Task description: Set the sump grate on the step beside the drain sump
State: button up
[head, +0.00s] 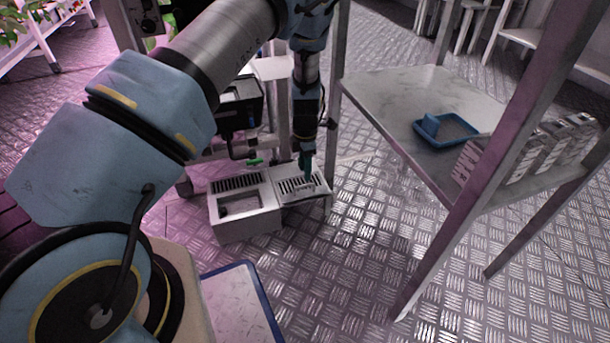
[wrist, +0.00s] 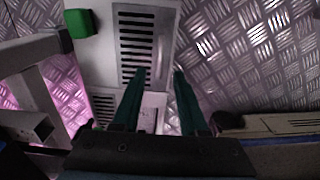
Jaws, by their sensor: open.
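The sump grate (head: 290,186), a pale slotted plate, lies on the right of the pale drain sump (head: 245,226), where the step is; it covers most of what is under it. The sump's top has a dark opening at the front left and a dark slotted part behind it. My gripper (head: 305,166) is over the grate with its fingers pointing down close to it. In the wrist view my gripper (wrist: 158,90) is open, its teal fingers apart, with the slotted plate (wrist: 160,40) beyond the tips. I cannot tell whether the fingers touch the grate.
A small green thing (head: 255,162) is behind the sump. A metal table (head: 390,95) with a blue tray (head: 465,140) stands to the right, its legs close by. Patterned metal floor (head: 340,250) is clear in front and to the right of the sump.

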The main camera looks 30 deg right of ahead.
jog(key=w+a+r+m+p, duration=0.1)
jog(key=a+r+m, duration=0.2)
jog(key=a+r, duration=0.65)
jog(key=w+a+r+m, duration=0.2)
jog(key=a+r+m, duration=0.2)
jog(key=a+r, duration=0.5)
jog(key=s+a+r+m, duration=0.5)
jog(key=s+a+r, duration=0.1)
jog(key=a, duration=0.3)
jog(key=s+a+r+m+t, duration=0.1)
jog(key=s+a+r+m, duration=0.4)
jog(key=a, duration=0.4)
jog(key=shift+s+a+r+m, duration=0.3)
jog(key=shift+s+r+m, duration=0.1)
jog(key=shift+s, duration=0.1)
notch_tip(320, 180, up, 40)
jog(key=p, duration=4)
jog(key=shift+f, duration=0.2)
